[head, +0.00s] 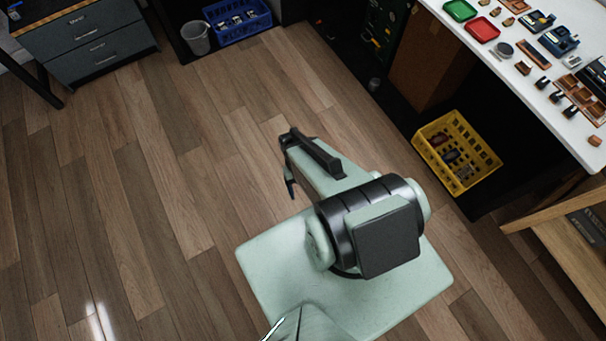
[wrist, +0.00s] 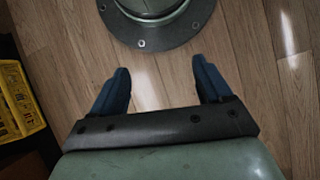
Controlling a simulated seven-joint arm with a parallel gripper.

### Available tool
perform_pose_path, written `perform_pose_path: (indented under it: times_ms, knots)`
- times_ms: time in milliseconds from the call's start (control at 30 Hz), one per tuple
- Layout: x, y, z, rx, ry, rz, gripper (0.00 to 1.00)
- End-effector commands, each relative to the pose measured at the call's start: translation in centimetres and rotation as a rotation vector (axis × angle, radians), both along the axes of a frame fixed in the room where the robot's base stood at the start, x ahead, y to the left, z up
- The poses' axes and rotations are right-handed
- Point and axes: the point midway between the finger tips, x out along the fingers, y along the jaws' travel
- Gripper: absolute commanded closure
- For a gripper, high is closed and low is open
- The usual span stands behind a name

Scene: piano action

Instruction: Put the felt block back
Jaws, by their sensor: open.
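My gripper (wrist: 160,70) is open and empty in the wrist view. Its two blue fingers stand apart above bare wooden floor, close to my own round base. In the head view a blue finger of my gripper (head: 290,189) shows beside my folded arm, far from the white table. I cannot pick out the felt block for sure. Several small brown and dark pieces lie on the white table (head: 500,69) at the upper right, too small to name.
The table also bears a green tray (head: 446,13) and a red tray (head: 482,28). A yellow crate (head: 428,164) with dark items stands on the floor below; it shows in the wrist view (wrist: 8,131). A blue crate, bin and drawers stand at the back. Floor at left is clear.

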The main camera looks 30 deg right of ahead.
Motion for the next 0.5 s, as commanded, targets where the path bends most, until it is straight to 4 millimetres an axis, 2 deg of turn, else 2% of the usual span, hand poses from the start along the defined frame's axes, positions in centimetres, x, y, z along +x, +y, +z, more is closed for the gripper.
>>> perform_pose_path:
  times_ms: [33,200,333,500]
  knots:
    - [-1.9,1.1,0.1,0.004,0.016,0.037,0.22]
    - [-5.5,3.1,-0.2,0.011,0.046,0.119,0.22]
    - [-6.9,3.7,-0.3,0.014,0.057,0.151,0.22]
    - [-7.2,3.9,-0.3,0.015,0.059,0.160,0.22]
